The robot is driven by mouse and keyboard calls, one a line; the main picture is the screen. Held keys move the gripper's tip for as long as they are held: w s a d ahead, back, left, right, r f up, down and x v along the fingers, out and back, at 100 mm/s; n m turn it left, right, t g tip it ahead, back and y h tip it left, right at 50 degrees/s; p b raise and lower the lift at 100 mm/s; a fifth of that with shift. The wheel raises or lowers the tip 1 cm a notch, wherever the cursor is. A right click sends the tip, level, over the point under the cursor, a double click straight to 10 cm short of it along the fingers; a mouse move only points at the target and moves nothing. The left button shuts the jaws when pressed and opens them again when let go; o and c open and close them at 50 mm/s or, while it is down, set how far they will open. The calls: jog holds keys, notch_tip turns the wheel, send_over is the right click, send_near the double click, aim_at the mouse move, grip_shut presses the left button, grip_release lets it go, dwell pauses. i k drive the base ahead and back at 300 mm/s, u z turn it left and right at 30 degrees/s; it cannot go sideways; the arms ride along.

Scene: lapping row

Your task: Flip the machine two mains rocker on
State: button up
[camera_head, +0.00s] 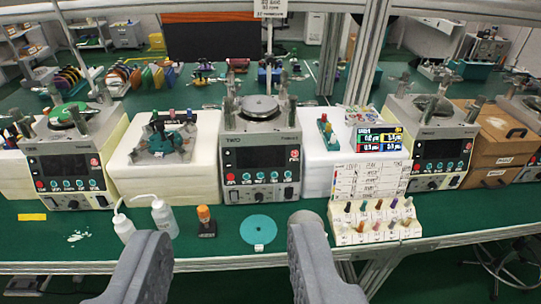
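The middle lapping machine (262,128) stands on the green bench, straight ahead. Its small label seems to read TWO. Its front has a dark screen (260,158), a red round button (295,154), a row of small buttons (262,178) and a lower strip with a knob (259,197). The mains rocker is too small to pick out for sure, and its position cannot be told. My gripper (230,230) is open and empty, its two grey fingers wide apart low in the picture, in front of the bench edge and apart from the machine.
Similar machines stand left (70,165) and right (440,150). In front on the bench are white bottles (163,216), an orange-topped stand (205,222), a teal disc (258,229) and a rack of coloured pegs (375,224). A metal post (362,55) rises behind.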

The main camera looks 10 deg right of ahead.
aim_at(289, 192)
jog(key=z, duration=0.25)
jog(key=k, duration=0.65)
jog(key=z, duration=0.4)
jog(key=i, duration=1.7)
jog(key=u, duration=0.1)
